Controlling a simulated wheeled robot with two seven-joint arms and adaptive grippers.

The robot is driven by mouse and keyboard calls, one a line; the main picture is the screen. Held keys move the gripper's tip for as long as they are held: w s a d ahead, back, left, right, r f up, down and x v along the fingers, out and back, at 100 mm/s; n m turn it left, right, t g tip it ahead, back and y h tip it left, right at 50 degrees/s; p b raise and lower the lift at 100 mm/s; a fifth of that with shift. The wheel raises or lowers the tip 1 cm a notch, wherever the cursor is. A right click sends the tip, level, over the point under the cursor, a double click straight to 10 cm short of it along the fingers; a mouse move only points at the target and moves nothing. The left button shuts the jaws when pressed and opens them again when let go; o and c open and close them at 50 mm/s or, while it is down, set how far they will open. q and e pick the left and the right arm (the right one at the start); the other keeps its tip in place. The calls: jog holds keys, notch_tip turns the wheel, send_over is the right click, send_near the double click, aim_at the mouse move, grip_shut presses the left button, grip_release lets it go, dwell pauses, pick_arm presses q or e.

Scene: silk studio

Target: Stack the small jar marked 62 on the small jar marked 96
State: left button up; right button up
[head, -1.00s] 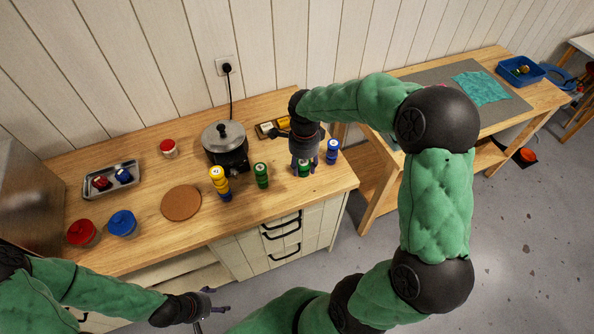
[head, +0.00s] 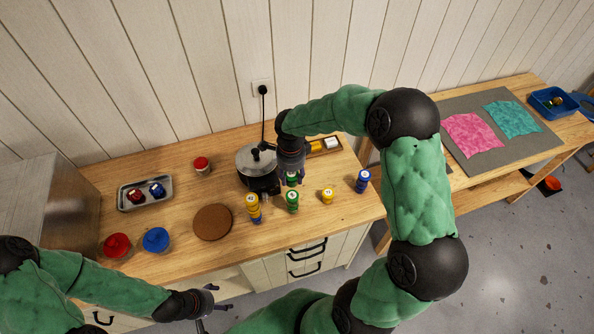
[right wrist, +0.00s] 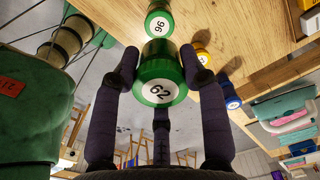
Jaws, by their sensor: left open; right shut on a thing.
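The small green jar marked 62 (right wrist: 160,92) is held between the fingers of my right gripper (right wrist: 160,85). In the head view my right gripper (head: 290,178) is over the counter, just behind the standing green jar marked 96 (head: 292,197). The 96 lid (right wrist: 159,22) shows just beyond jar 62 in the right wrist view, apart from the fingers. In the head view the green column under that lid looks tall; I cannot tell whether it is one jar or two. My left gripper (head: 205,302) is open and empty in front of the counter.
A yellow and blue stack (head: 253,208) stands left of jar 96. A yellow jar (head: 327,196) and a blue stack (head: 362,181) stand to its right. A pot (head: 256,168) is close behind my right gripper. A cork mat (head: 212,222) lies left.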

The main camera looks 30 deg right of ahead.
aim_at(292, 174)
jog(key=shift+s+f+b, duration=0.1)
jog(key=shift+f+b, duration=0.4)
jog(key=shift+f, duration=0.6)
jog(key=shift+f+b, duration=0.85)
jog(key=shift+f, duration=1.45)
jog(key=shift+f+b, duration=0.55)
jog(key=shift+b, duration=0.1)
jog(key=o, duration=1.3)
jog(key=shift+c, duration=0.2)
notch_tip(292, 174, up, 12)
